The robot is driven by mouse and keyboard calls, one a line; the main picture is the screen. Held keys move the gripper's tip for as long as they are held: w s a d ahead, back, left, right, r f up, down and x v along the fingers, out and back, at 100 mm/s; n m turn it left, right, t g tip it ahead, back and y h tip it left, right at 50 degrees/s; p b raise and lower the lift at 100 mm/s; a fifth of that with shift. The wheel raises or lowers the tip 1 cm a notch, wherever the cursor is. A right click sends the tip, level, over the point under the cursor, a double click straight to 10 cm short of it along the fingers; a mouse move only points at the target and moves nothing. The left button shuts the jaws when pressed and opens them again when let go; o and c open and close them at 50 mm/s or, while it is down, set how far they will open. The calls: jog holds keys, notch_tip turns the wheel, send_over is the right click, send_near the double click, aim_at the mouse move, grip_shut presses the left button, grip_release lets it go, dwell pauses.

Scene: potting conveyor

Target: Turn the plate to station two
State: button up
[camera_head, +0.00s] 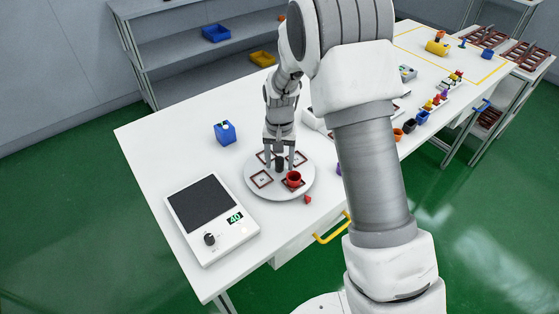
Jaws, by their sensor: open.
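The round white plate (270,193) lies on the white table and carries several dark red square frames as stations. A red pot (293,179) stands on the station at its front right. A small red marker (307,200) lies on the table just off the plate's front right edge. A dark knob (280,166) stands at the plate's middle. My gripper (280,164) is open and points down over the middle, its fingers at either side of the knob. Whether they touch it I cannot tell. The station numbers are too small to read, and the back stations are partly hidden.
A box with a dark pad and a display reading 40 (209,219) stands at front left. A blue container (225,132) stands behind the plate. Small coloured pots (422,117) line the table to the right, beyond my arm.

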grip_shut()
dwell(1.3)
